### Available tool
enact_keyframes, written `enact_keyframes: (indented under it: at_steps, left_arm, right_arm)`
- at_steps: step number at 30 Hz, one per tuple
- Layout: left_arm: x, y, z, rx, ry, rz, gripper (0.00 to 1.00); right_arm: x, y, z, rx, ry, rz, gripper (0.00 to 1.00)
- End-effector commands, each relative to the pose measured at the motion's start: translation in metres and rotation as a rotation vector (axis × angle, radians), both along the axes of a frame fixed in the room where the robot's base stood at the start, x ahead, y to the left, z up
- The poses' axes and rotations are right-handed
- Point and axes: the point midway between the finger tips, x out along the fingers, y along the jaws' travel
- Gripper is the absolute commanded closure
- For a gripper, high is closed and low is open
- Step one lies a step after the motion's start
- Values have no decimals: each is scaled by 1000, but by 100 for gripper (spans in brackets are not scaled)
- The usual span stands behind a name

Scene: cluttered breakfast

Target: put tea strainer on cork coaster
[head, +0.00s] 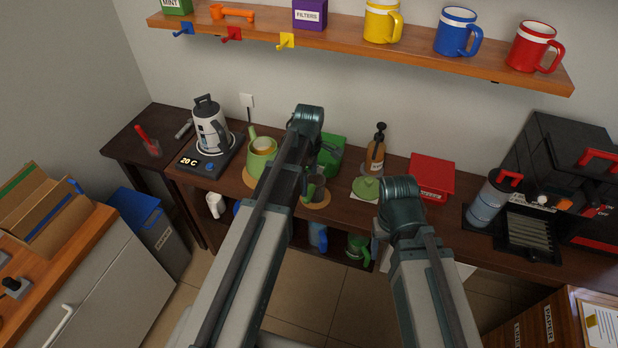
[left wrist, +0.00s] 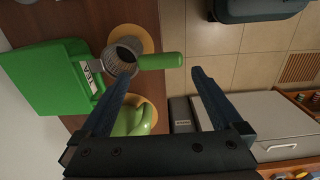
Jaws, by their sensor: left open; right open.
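The tea strainer, with a dark mesh bowl (left wrist: 124,55) and green handle (left wrist: 160,61), is over a round cork coaster (left wrist: 148,38) in the left wrist view; the handle points right, past the coaster. In the head view the strainer (head: 318,184) is partly behind my left arm, with the cork coaster (head: 322,203) below it. I cannot tell whether it rests fully on the coaster. My left gripper (left wrist: 158,76) is open and empty, its fingertips apart on either side below the handle. My right gripper is hidden from both views.
A green TEA box (left wrist: 48,80) stands close behind the strainer. A green pot (head: 262,160) on another cork mat stands left of it. A kettle (head: 210,130) is farther left.

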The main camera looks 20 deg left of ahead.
Motion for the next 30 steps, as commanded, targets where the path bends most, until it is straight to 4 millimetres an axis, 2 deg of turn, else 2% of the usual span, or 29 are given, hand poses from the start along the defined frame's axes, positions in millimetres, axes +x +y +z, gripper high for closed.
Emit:
enact_keyframes:
  at_steps: [1,12,22,26,30]
  left_arm:
    - [0,0,16,0,0,0,0]
    - [0,0,66,0,0,0,0]
    - [-4,-4,71,1,1,-32,0]
    - [-27,-28,71,12,10,-252,0]
    - [-69,-68,71,31,30,-698,0]
  right_arm:
    - [0,0,16,0,0,0,32]
    - [0,0,66,0,0,0,32]
    - [0,0,71,0,0,0,32]
    - [0,0,71,0,0,0,32]
    - [0,0,71,0,0,0,32]
